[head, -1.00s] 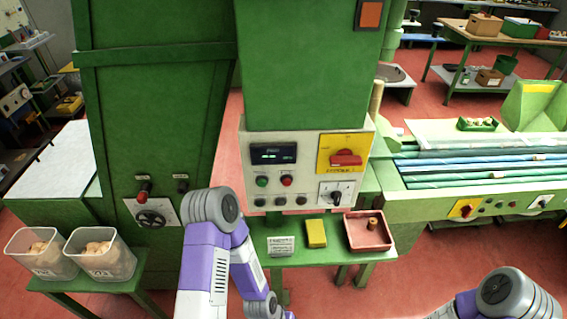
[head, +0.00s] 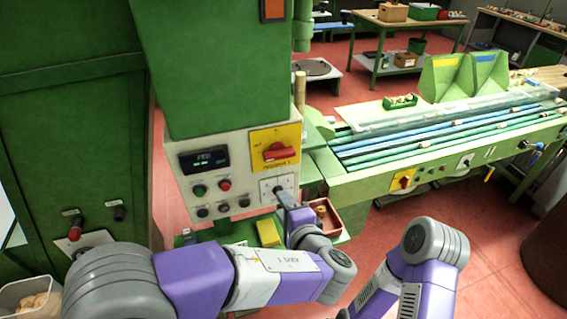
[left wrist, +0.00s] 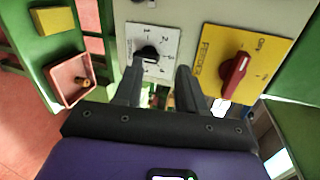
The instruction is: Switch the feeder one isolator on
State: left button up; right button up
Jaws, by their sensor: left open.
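The feeder isolator is a red rotary handle (head: 278,152) on a yellow plate (head: 262,136) of the pale control panel. The handle lies roughly horizontal in the head view; the small plate lettering is hard to read there. In the left wrist view the red handle (left wrist: 235,75) is right of my fingers, and its yellow plate reads FEEDER. My left gripper (left wrist: 160,82) is open and empty. Its fingers are near a white dial plate with a black selector knob (left wrist: 150,53), beside the isolator; contact cannot be told. My right arm shows at lower right, its gripper out of view.
The panel also has a display (head: 205,159) and several buttons. Below are a yellow block (head: 268,232) and a red tray (head: 333,222) holding a cork. A second red-handled yellow switch (head: 403,182) is on the green conveyor. Red floor is open at right.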

aim_at(281, 158)
pick_arm(q)
notch_tip(281, 158, up, 9)
jog(key=s+d+t, duration=0.2)
jog(key=t, duration=0.2)
jog(key=shift+n, duration=0.4)
jog(key=x, duration=0.6)
jog(key=shift+w+a+p, duration=0.15)
jog(key=shift+w+p, duration=0.05)
jog(key=shift+p, duration=0.15)
jog(key=shift+w+a+f, duration=0.1)
jog(key=shift+w+a, duration=0.1)
jog(key=shift+w, duration=0.4)
grip_shut()
